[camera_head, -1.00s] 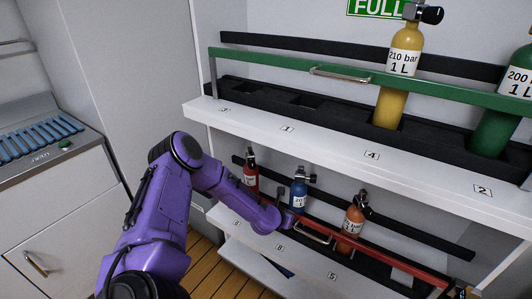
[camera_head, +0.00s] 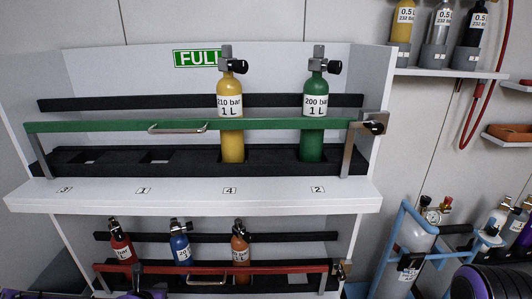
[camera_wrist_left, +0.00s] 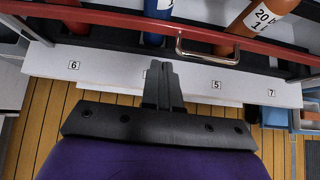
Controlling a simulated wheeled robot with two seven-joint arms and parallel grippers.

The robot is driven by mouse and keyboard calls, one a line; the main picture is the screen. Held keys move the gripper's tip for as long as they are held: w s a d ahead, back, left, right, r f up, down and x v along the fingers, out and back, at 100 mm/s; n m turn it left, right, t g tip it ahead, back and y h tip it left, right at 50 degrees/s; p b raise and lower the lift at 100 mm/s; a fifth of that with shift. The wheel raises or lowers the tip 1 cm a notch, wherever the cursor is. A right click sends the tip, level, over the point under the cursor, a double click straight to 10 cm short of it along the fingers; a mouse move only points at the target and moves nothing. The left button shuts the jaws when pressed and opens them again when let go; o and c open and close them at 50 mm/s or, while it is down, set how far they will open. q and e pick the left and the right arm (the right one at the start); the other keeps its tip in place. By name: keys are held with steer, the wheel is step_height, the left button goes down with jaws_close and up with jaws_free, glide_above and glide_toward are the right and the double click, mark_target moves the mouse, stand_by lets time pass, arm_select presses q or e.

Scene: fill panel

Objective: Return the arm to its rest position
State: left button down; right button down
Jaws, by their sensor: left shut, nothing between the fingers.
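My left gripper (camera_wrist_left: 163,85) is shut and empty in the wrist view, its dark fingers pointing at the white front edge of the lower shelf (camera_wrist_left: 120,72). Behind the red rail (camera_wrist_left: 130,18) stand a red cylinder (camera_head: 121,249), a blue cylinder (camera_head: 181,249) and an orange cylinder (camera_head: 240,249). The fingers look apart from the rail and cylinders. Part of my right arm shows at the bottom right; its gripper is not in view.
The upper shelf holds a yellow cylinder (camera_head: 232,147) and a green cylinder (camera_head: 311,145) behind a green rail (camera_head: 110,127). A blue trolley (camera_head: 393,251) with a grey cylinder stands at the right. Wooden floor (camera_wrist_left: 60,120) shows below the lower shelf.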

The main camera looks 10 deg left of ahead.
arm_select(q)
steer(key=s+d+f+m+g, duration=0.2)
steer(key=s+d+f+m, duration=0.1)
steer(key=s+m, duration=0.5)
steer(key=s+d+f+m+g, duration=0.2)
steer(key=s+d+f+m, duration=0.1)
steer(key=s+m, duration=0.6)
steer(key=s+d+f+m+g+y, duration=0.1)
steer(key=s+d+f+m, duration=0.3)
steer(key=s+m, duration=0.5)
steer(key=m+g, duration=0.1)
steer(key=m, duration=0.4)
steer(key=shift+f+m+g, duration=0.3)
steer(key=shift+f+g, duration=0.05)
steer(key=shift+g, duration=0.05)
